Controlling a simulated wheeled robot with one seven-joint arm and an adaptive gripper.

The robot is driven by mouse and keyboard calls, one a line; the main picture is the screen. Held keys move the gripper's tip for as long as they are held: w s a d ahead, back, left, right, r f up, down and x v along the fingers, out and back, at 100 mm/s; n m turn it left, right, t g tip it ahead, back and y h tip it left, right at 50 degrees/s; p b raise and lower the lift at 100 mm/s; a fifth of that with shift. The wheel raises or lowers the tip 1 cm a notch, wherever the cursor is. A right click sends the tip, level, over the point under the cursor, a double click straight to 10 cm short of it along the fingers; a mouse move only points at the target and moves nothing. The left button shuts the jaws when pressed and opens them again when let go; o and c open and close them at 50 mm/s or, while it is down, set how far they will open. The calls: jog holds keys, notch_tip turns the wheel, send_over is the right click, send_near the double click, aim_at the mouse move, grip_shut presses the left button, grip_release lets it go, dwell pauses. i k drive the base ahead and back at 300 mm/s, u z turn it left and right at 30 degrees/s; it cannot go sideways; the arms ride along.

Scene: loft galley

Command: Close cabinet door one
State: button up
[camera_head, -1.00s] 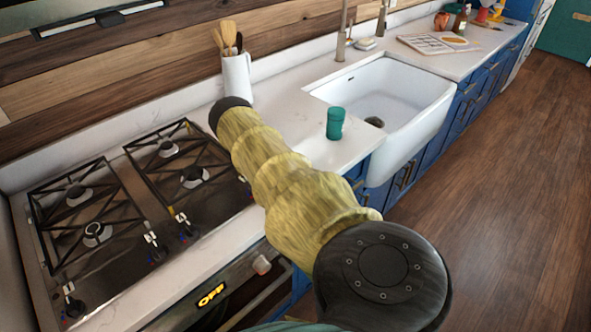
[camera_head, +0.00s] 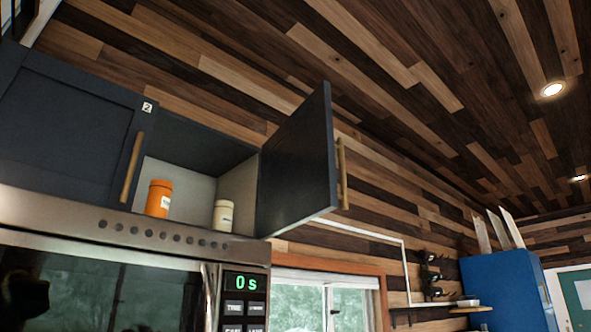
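A dark blue-grey cabinet door (camera_head: 297,165) stands swung open from the right side of an upper cabinet, with a brass bar handle (camera_head: 341,175) near its free edge. No number shows on the side of it that I see. The door (camera_head: 65,130) to its left is shut, has a brass handle (camera_head: 132,168) and bears a white tag (camera_head: 147,107) that seems to read 2. The open compartment (camera_head: 190,175) is pale inside and holds an orange jar (camera_head: 158,198) and a cream jar (camera_head: 223,215). My gripper is not in view.
A steel microwave (camera_head: 110,285) with a green "0 s" display sits below the cabinet. A window (camera_head: 325,295) and a thin white-framed shelf (camera_head: 405,270) are to the right. A blue fridge-like unit (camera_head: 505,290) stands farther right. Open air lies right of the door.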

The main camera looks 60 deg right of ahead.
aim_at(298, 185)
jog(key=k, duration=0.85)
jog(key=z, duration=2.55)
jog(key=i, duration=1.65)
jog(key=u, duration=1.9)
